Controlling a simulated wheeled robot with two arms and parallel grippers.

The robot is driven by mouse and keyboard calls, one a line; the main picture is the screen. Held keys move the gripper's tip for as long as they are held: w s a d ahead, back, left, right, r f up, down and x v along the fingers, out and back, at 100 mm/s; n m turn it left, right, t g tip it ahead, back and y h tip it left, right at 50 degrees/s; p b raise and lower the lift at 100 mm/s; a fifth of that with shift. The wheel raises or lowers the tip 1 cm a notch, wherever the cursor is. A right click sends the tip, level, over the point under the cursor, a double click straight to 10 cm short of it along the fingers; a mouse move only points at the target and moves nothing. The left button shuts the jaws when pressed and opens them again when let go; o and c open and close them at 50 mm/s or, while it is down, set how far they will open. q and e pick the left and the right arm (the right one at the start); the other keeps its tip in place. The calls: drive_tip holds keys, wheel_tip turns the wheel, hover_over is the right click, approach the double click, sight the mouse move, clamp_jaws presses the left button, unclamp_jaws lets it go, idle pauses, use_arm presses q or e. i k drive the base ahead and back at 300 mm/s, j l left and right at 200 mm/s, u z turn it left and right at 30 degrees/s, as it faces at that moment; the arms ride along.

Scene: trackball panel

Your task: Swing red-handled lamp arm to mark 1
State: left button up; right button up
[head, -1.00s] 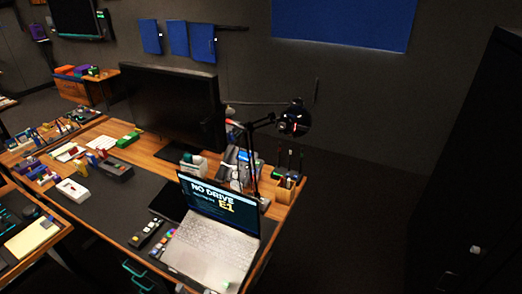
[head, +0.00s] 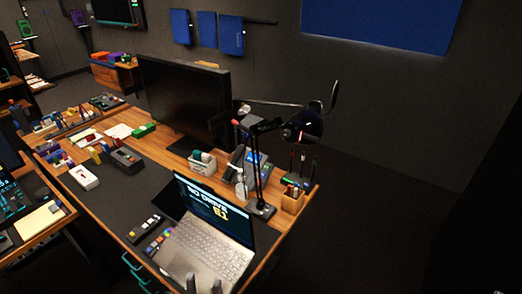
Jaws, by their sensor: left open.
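The black desk lamp stands at the back right of the desk, its base (head: 260,209) beside the laptop. Its jointed lamp arm (head: 257,165) rises to a dark lamp head (head: 307,126) on the right. A small red tip (head: 235,122) shows at the left end of the upper arm; a reddish spot also shows by the lamp head. I cannot make out mark 1. My left gripper (head: 204,284) just enters at the bottom edge, two grey fingertips apart, in front of the laptop keyboard and well away from the lamp. My right gripper is not in view.
The open laptop (head: 212,243) fills the desk's near right part. A large monitor (head: 184,100) stands behind it. A pen cup (head: 292,200) and a white holder (head: 202,162) flank the lamp. Open floor lies right of the desk.

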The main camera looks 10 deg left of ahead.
sight(253, 129)
drive_tip(key=i+l+u, duration=0.15)
drive_tip(key=i+l, duration=0.15)
drive_tip(key=i+l+u, duration=0.1)
drive_tip(key=i+l, duration=0.15)
drive_tip(key=l, duration=0.15)
drive_tip(key=i+l+u, duration=0.15)
drive_tip(key=l, duration=0.25)
drive_tip(key=i, duration=0.1)
